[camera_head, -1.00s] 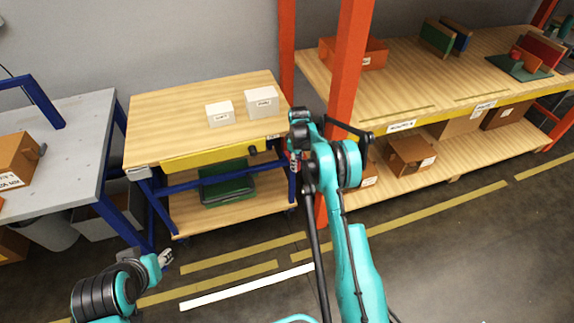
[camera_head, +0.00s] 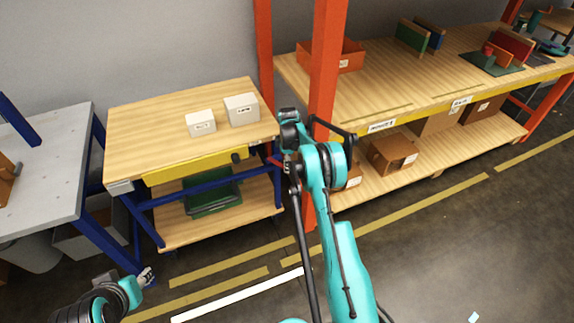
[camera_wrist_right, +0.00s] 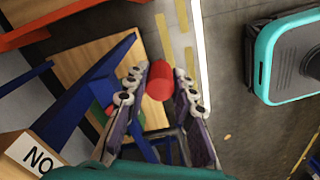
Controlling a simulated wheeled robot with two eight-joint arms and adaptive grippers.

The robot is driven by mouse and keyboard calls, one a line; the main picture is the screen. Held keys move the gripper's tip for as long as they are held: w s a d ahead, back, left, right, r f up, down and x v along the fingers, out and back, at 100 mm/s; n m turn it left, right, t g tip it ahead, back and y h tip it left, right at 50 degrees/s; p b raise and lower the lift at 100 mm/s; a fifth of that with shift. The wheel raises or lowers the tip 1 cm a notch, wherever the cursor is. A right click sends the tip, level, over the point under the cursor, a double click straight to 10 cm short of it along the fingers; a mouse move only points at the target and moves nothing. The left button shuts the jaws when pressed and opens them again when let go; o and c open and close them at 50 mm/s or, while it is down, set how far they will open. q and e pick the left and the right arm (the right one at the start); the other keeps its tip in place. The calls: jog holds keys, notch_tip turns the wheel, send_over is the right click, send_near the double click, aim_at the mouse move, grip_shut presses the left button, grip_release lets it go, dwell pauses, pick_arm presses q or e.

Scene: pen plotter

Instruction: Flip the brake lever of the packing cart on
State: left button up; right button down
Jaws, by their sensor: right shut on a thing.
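The packing cart (camera_head: 150,128) has a wooden top, a yellow front edge and blue legs, and stands left of centre in the head view. My right gripper (camera_wrist_right: 160,85) is at the cart's right front corner. In the wrist view its two fingers are closed around a red cylindrical grip (camera_wrist_right: 160,76), which looks like the brake lever's handle. In the head view my right gripper (camera_head: 290,166) and arm hide most of the lever. My left gripper (camera_head: 148,276) is low at the left, away from the cart, too small to tell its opening.
Two white boxes (camera_head: 201,123) (camera_head: 242,110) sit on the cart top and a green crate (camera_head: 212,196) on its lower shelf. An orange post (camera_head: 327,75) and wooden shelving stand close right of the cart. A grey table (camera_head: 50,170) is at the left. The front floor is open.

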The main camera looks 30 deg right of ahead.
jog(key=shift+d, duration=0.1)
jog(key=c, duration=1.3)
grip_release()
jog(key=shift+o, duration=0.2)
notch_tip(320, 180, up, 12)
